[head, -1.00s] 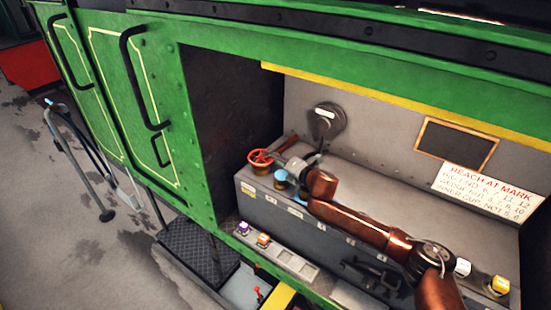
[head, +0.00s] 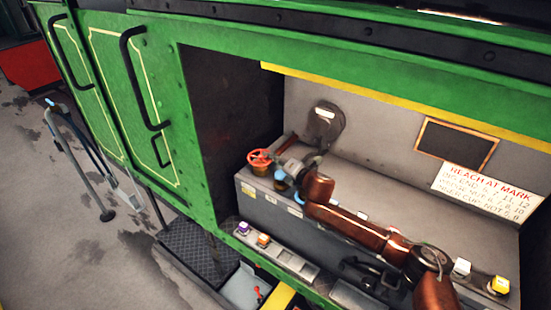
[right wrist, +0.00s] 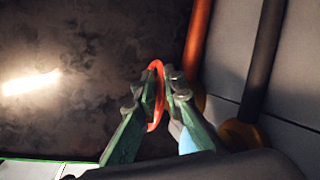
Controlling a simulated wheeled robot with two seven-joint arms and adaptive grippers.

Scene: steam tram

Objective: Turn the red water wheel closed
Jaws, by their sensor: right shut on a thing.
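The red water wheel (head: 259,157) sits on a brass base at the left end of the grey bench, inside the tram's opening. My right gripper (head: 279,168) is at the wheel's right side, its copper arm coming in from the lower right. In the right wrist view the gripper's green fingers (right wrist: 163,92) are closed on the red wheel rim (right wrist: 155,94), which shows edge-on between them. A blue part (head: 281,182) lies close under the gripper. My left gripper is not in view.
The bench top (head: 400,190) is mostly clear to the right. A dark side wall (head: 230,120) stands left of the wheel. A green door with black handles (head: 135,85) is further left. A sign (head: 488,190) stands at the right.

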